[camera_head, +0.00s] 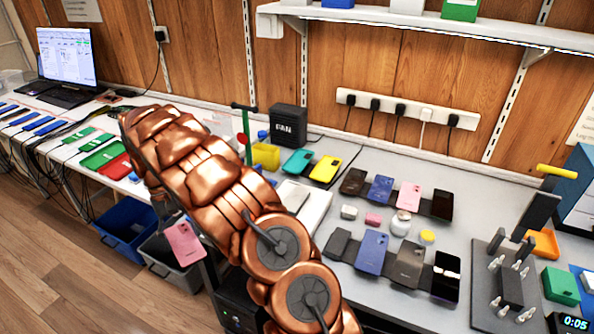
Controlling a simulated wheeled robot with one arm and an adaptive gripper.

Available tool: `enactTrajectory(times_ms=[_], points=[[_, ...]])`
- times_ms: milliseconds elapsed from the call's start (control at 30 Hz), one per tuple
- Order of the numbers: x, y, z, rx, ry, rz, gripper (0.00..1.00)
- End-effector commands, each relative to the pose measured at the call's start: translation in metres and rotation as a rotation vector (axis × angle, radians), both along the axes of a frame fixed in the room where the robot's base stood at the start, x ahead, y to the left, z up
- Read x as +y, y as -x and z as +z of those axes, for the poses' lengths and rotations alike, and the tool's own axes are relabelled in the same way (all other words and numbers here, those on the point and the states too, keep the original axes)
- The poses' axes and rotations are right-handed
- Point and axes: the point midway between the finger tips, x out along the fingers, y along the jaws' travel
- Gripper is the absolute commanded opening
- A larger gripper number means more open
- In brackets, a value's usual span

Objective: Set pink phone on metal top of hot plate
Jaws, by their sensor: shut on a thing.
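A pink phone (184,244) hangs tilted below the far end of my copper arm, in front of the bench's front edge and over the bins. My gripper (168,214) is shut on its top end; the fingers are mostly hidden by the arm. Another pink phone (408,195) lies in the back row of phones on the bench. A flat silver-white slab (316,209) lies right of my arm and is partly covered by it; I cannot tell whether it is the hot plate. A display reading 0:05 (570,322) is cut off at the lower right corner.
Two rows of phones lie on the bench (390,318), with small items between them. A dark fixture (485,290) is at right. Blue (128,222) and grey (165,262) bins stand below left.

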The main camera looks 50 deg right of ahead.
Motion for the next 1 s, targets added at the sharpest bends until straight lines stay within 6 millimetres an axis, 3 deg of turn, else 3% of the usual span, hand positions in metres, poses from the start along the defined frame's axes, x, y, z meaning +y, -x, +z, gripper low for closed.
enactTrajectory(times_ms=[467,1000], points=[[-0.087,0.002,0.016,-0.001,0.000,-0.267,0.02],[-0.182,0.020,0.033,-0.006,0.000,-0.564,0.02]])
